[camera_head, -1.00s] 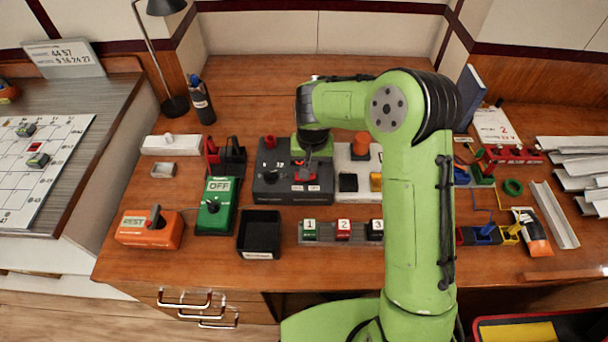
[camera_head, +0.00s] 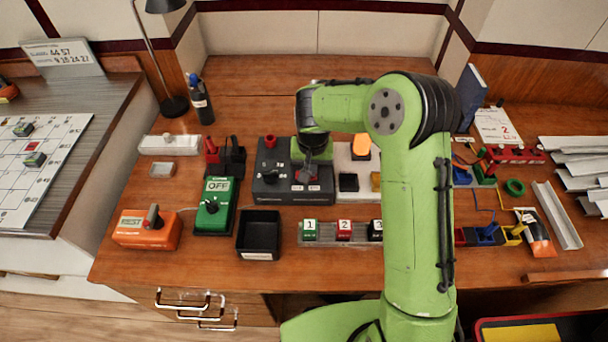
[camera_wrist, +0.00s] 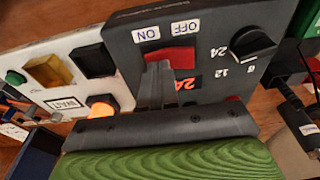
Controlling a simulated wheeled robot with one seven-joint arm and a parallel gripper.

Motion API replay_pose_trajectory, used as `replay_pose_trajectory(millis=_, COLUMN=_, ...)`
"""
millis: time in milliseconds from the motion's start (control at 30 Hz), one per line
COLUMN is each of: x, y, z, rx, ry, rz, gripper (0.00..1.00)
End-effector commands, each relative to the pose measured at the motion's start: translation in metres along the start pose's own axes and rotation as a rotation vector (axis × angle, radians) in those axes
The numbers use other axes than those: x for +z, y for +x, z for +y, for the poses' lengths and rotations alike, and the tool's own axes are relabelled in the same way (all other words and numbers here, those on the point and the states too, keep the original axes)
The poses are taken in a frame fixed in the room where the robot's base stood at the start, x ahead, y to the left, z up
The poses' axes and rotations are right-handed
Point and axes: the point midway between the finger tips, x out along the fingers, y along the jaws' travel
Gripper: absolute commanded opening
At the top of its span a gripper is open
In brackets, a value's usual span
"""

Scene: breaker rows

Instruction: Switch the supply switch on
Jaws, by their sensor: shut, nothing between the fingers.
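The supply switch is a red rocker (camera_wrist: 180,57) on a dark grey supply box (camera_head: 268,190), beside the ON label (camera_wrist: 146,33) and OFF label (camera_wrist: 185,27). My gripper (camera_wrist: 156,72) is shut and empty, with its fingertips at the ON-side end of the rocker, covering part of it. Whether they press it or just touch it I cannot tell. In the head view my gripper (camera_head: 311,172) is low over the box's right part. The orange lamp (camera_head: 361,146) on the white panel beside the box glows; it also glows in the wrist view (camera_wrist: 102,106).
The box also carries a black knob (camera_wrist: 252,43) and a red 24 readout (camera_wrist: 187,83). A black tray (camera_head: 259,236), a green OFF box (camera_head: 216,198) and an orange box (camera_head: 145,236) stand to the left. Numbered blocks (camera_head: 343,229) sit in front.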

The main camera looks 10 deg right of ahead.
Motion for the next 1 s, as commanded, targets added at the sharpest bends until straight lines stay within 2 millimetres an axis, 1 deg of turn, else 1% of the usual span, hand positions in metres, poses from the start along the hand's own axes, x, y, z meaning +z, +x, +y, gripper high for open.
replay_pose_trajectory(millis=133, x=0.001, y=0.003, z=0.000, rx=0.000, ry=0.000, rz=0.000, gripper=0.00)
replay_pose_trajectory(millis=267, x=0.000, y=-0.002, z=0.000, rx=0.000, ry=0.000, rz=0.000, gripper=0.00)
replay_pose_trajectory(millis=500, x=-0.004, y=-0.026, z=0.000, rx=0.000, ry=0.000, rz=0.001, gripper=0.00)
replay_pose_trajectory(millis=1000, x=-0.011, y=-0.069, z=0.000, rx=0.000, ry=0.001, rz=0.001, gripper=0.00)
